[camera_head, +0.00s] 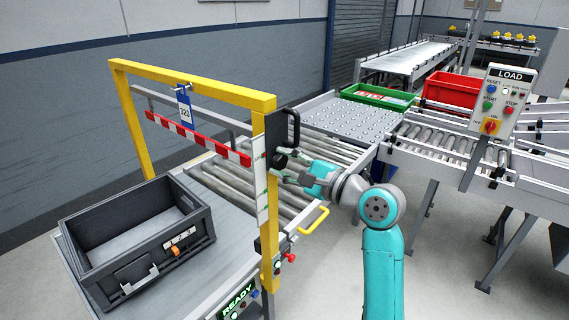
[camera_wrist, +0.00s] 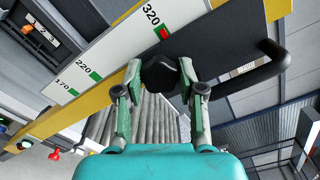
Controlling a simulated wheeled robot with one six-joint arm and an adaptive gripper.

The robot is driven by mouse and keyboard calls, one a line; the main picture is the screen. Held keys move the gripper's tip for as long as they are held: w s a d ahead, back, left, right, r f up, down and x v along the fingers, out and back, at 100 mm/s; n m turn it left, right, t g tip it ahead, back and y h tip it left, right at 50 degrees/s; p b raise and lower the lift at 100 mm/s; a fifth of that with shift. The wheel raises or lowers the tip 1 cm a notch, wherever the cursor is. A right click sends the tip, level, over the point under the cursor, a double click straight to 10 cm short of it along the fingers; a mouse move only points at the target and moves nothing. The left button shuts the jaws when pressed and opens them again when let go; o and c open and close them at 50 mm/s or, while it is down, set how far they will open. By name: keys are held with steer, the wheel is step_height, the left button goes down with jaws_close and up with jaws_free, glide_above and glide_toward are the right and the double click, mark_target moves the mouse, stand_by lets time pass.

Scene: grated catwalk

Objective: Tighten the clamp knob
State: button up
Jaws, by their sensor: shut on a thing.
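The clamp knob (camera_wrist: 160,74) is black and lobed, and sits beside the scale on the yellow gate post in the wrist view. My gripper (camera_wrist: 161,88) has its two fingers on either side of the knob and is shut on it. In the head view my gripper (camera_head: 281,169) reaches the post from the right, and the knob (camera_head: 279,158) is partly hidden there. A white scale (camera_wrist: 112,52) reads 170, 220 and 320, with a red mark by the 320. A black plate (camera_head: 277,130) with a black handle (camera_head: 294,126) stands above the knob.
A yellow gate (camera_head: 190,84) spans the roller conveyor, with a red-and-white bar (camera_head: 197,138) and a blue 320 tag (camera_head: 184,108) hanging from it. A grey crate (camera_head: 140,238) sits left of the gate. A LOAD panel (camera_head: 503,98) stands at right.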

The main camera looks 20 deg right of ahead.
steer(key=o, duration=1.1)
steer(key=shift+o, duration=0.2)
